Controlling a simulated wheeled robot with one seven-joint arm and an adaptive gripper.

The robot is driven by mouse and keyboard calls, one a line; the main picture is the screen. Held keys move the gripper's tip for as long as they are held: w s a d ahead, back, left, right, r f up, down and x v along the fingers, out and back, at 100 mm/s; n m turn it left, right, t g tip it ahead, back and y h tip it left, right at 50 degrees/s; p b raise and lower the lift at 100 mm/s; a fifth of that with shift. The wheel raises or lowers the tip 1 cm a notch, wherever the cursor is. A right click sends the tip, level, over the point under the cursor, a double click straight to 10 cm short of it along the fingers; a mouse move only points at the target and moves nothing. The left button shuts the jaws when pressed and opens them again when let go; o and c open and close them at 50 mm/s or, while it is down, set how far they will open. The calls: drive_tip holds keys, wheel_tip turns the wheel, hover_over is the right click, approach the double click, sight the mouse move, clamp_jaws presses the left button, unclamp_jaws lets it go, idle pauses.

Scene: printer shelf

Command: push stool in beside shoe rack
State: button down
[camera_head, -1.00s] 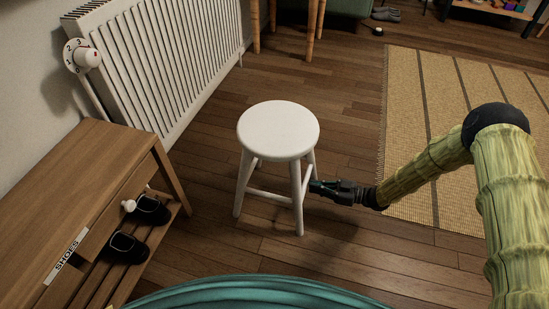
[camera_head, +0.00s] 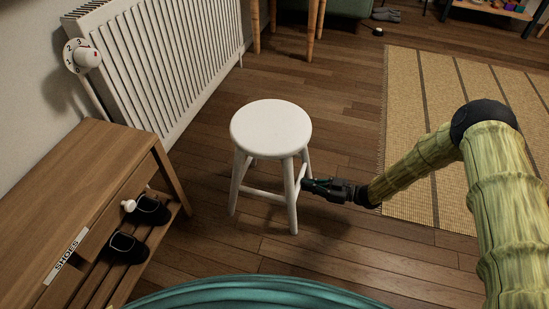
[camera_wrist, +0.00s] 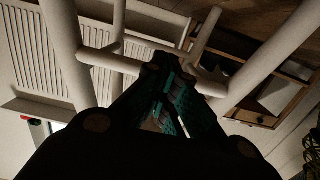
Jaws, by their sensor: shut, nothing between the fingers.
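The white round stool (camera_head: 270,130) stands upright on the wood floor in the middle of the head view. The wooden shoe rack (camera_head: 84,190), with a label reading SHOES, is at the lower left, with a floor gap between it and the stool. My gripper (camera_head: 306,184) is shut and empty, its tip at the right side of the stool's legs below the seat; it appears to touch a leg. In the wrist view my gripper (camera_wrist: 165,75) points in among the stool's pale legs and rungs (camera_wrist: 110,62).
A white radiator (camera_head: 170,55) with a thermostat knob (camera_head: 82,57) runs along the left wall behind the rack. Black slippers (camera_head: 128,246) sit on the rack's lower shelf. A tan striped rug (camera_head: 405,130) lies to the right. Bare floor surrounds the stool.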

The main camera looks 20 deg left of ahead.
drive_tip(key=a, duration=0.7)
drive_tip(key=shift+b, duration=0.3)
idle(0.4)
drive_tip(key=shift+s+a, duration=0.1)
drive_tip(key=shift+a, duration=0.05)
drive_tip(key=a, duration=0.6)
drive_tip(key=shift+a+b, duration=0.4)
drive_tip(key=shift+b, duration=0.05)
idle(0.6)
drive_tip(key=shift+a, duration=0.1)
drive_tip(key=a+b, duration=0.1)
drive_tip(key=a, duration=0.6)
idle(1.1)
idle(0.3)
